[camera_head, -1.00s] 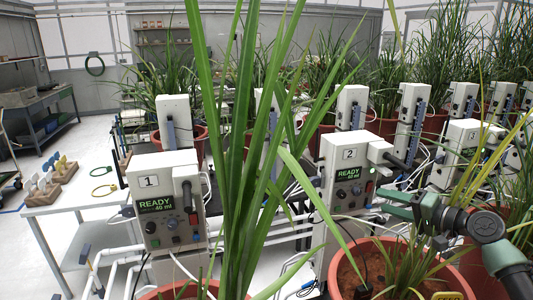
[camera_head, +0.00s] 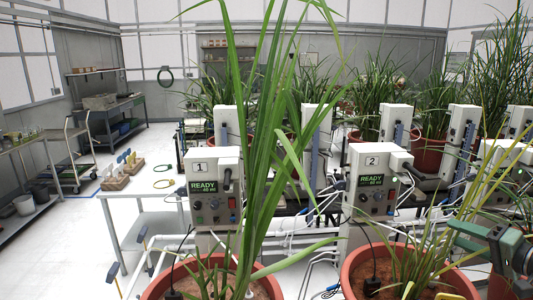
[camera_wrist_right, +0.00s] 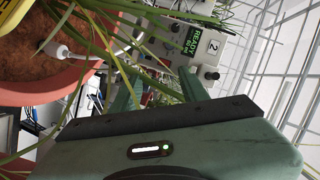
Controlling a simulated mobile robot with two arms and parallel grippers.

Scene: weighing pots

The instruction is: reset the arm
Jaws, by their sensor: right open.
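My right gripper (camera_head: 462,235) is at the right edge of the head view, its green fingers pointing left beside the right-hand red pot (camera_head: 352,268). A red pot rim (camera_wrist_right: 60,100) with brown soil and a plant lies at upper left there. My left gripper is not in view.
The unit marked 1 (camera_head: 212,190) and unit 2 (camera_head: 378,182) stand behind the potted plants. Tall leaves (camera_head: 262,150) rise through the middle. White pipes (camera_head: 300,243) run between the units. Open floor (camera_head: 60,245) lies at the left.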

